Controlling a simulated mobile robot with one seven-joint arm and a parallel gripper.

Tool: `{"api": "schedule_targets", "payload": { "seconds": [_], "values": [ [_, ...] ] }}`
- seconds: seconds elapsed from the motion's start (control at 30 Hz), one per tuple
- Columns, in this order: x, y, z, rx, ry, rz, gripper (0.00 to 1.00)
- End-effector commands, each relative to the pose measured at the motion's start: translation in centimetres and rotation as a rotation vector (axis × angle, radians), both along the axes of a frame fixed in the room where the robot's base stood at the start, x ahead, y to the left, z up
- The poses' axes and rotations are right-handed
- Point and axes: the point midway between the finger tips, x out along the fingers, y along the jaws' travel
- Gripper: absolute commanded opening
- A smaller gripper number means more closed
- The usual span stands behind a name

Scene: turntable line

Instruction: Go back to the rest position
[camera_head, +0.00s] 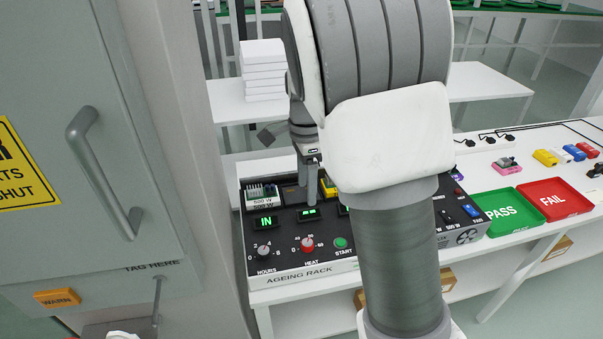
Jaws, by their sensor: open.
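My gripper (311,183) points down over the black ageing rack (284,222), above its row of lit green displays. Only part of it shows, and my white and grey arm covers the middle of the view. Its jaws are open, and I see nothing held in them. I cannot tell how far the fingertips are above the rack. The rack front has an hours knob (263,252), a red heat knob (307,244) and a green start button (340,243). My arm hides much of the rack's right part.
A grey cabinet (60,120) with a handle (105,175) stands close on the left. A white stack (263,70) stands on a shelf behind.

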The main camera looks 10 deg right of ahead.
Motion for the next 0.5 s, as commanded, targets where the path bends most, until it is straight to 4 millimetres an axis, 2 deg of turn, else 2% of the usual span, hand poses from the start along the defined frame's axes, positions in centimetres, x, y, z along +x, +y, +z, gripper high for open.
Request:
{"api": "schedule_targets", "payload": {
  "seconds": [0.17, 0.27, 0.5],
  "values": [
    [-0.1, 0.0, 0.2, 0.004, -0.004, 0.009, 0.71],
    [-0.9, -0.1, 1.2, 0.022, -0.022, 0.055, 0.71],
    [-5.1, -0.2, 5.7, 0.078, -0.134, 0.344, 0.71]
  ]
}}
